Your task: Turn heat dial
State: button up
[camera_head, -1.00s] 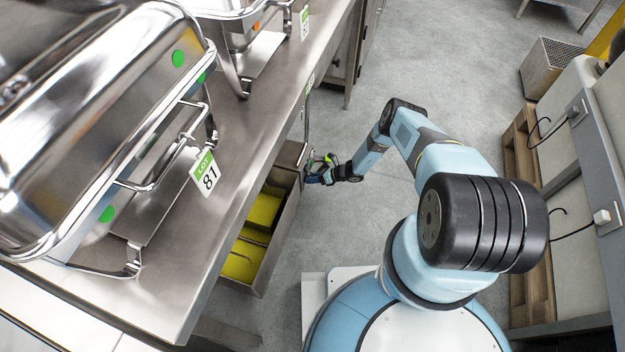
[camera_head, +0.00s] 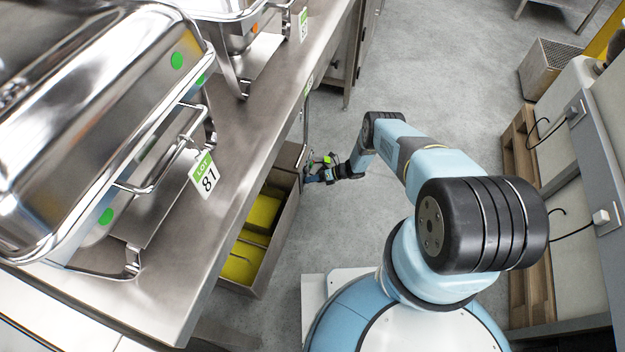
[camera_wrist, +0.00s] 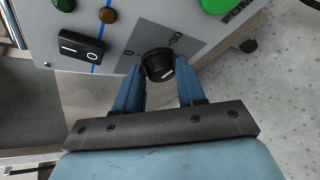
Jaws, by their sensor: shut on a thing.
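The heat dial (camera_wrist: 158,64) is a round black knob with a pale pointer mark, on a grey scale plate (camera_wrist: 151,38) printed with 0 and a number ending in 0. It sits on a light grey control panel (camera_wrist: 210,27) in the wrist view. My gripper (camera_wrist: 159,80) has its two blue fingers on either side of the dial, shut on it. In the head view my gripper (camera_head: 312,176) is at the side of the steel counter, below its top edge; the dial itself is hidden there.
The panel also carries a black rocker switch (camera_wrist: 81,47), a green button (camera_wrist: 215,5) and small lamps. In the head view, a steel counter (camera_head: 235,150) bears chafing dishes (camera_head: 95,150). A drawer with yellow inside (camera_head: 262,285) stands below. Grey floor (camera_head: 300,235) is open around my arm.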

jog(key=shift+w, duration=0.2)
jog(key=o, duration=1)
jog(key=shift+s+f, duration=0.1)
jog(key=shift+s, duration=0.05)
jog(key=shift+c, duration=0.2)
jog(key=v, duration=1.3)
jog(key=shift+d, duration=0.35)
